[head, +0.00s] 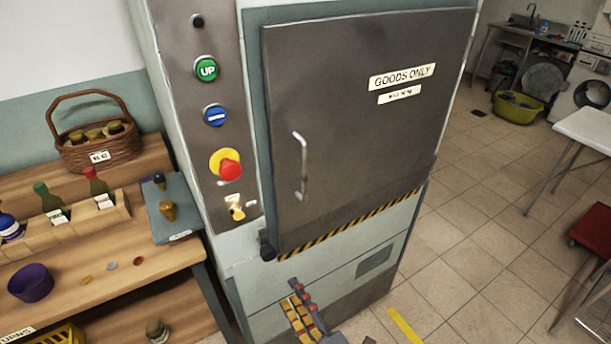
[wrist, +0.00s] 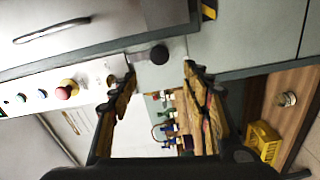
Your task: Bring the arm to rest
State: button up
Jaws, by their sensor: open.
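My gripper (head: 303,302) shows at the bottom middle of the head view, low in front of the grey goods lift. In the wrist view my gripper (wrist: 160,72) has its two worn yellow-and-black fingers spread apart, with nothing between them. Beyond the fingertips is a black knob (wrist: 159,55), which also shows at the lower left corner of the lift door in the head view (head: 266,245). The gap between knob and fingers cannot be judged exactly. The lift door (head: 350,120) is shut, with its handle (head: 301,165) clear of my gripper.
A control panel (head: 215,120) with a red stop button (head: 230,168) stands left of the door. A wooden bench (head: 150,255) at left holds bottles, a purple bowl (head: 31,283) and a wicker basket (head: 92,140). Open tiled floor (head: 470,235) lies right, before a white table (head: 588,128).

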jog(key=s+d+f+m+g+h, duration=0.2)
jog(key=d+f+m+g+h, duration=0.15)
jog(key=f+m, duration=0.25)
jog(key=s+d+f+m+g+h, duration=0.2)
jog(key=s+f+m+g+h, duration=0.1)
jog(key=f+m+g, duration=0.3)
jog(key=s+d+r+m+h+p, duration=0.1)
jog(key=d+r+m, duration=0.4)
jog(key=r, duration=0.9)
jog(key=s+d+r+m+h+p, duration=0.1)
jog(key=d+r+m, duration=0.5)
jog(key=d+r, duration=0.6)
notch_tip(320, 180, up, 2)
jog(key=shift+d+h+p, duration=0.3)
jog(key=shift+h+p, duration=0.45)
jog(key=shift+p, duration=0.5)
